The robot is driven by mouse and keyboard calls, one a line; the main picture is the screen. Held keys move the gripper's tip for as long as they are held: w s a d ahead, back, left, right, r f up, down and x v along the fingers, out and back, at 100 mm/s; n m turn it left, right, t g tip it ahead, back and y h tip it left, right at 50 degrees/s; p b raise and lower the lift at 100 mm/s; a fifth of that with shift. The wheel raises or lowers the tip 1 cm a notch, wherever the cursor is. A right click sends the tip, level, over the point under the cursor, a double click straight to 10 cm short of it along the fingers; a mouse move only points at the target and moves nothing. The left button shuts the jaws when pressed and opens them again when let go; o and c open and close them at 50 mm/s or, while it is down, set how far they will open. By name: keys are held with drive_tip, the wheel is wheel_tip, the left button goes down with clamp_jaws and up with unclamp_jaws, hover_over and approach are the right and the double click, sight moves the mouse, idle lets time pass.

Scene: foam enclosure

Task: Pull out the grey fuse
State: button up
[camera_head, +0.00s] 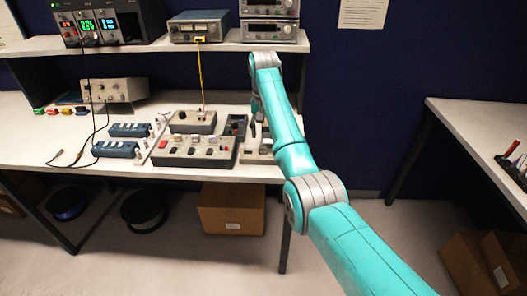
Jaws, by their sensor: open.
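A grey panel box (222,158) lies near the front edge of the workbench, with small red, pale and dark parts on top. A pale part (196,140) on it may be the grey fuse, but it is too small to tell. My gripper (253,130) hangs down at the right of this box, partly hidden by my teal arm. It is open, and I see nothing between its fingers. A light-grey block (262,147) sits just below the gripper in the picture; I cannot tell whether they touch.
A second grey box (190,123) with a yellow cable stands behind the panel box. Blue blocks (115,149) and a meter (114,90) are to the left. A shelf (140,48) with instruments runs above the bench. Another table (470,135) stands at right.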

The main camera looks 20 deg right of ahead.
drive_tip(key=shift+f, duration=3.35)
clamp_jaws()
drive_tip(key=shift+r, duration=0.2)
drive_tip(key=shift+r, duration=2.8)
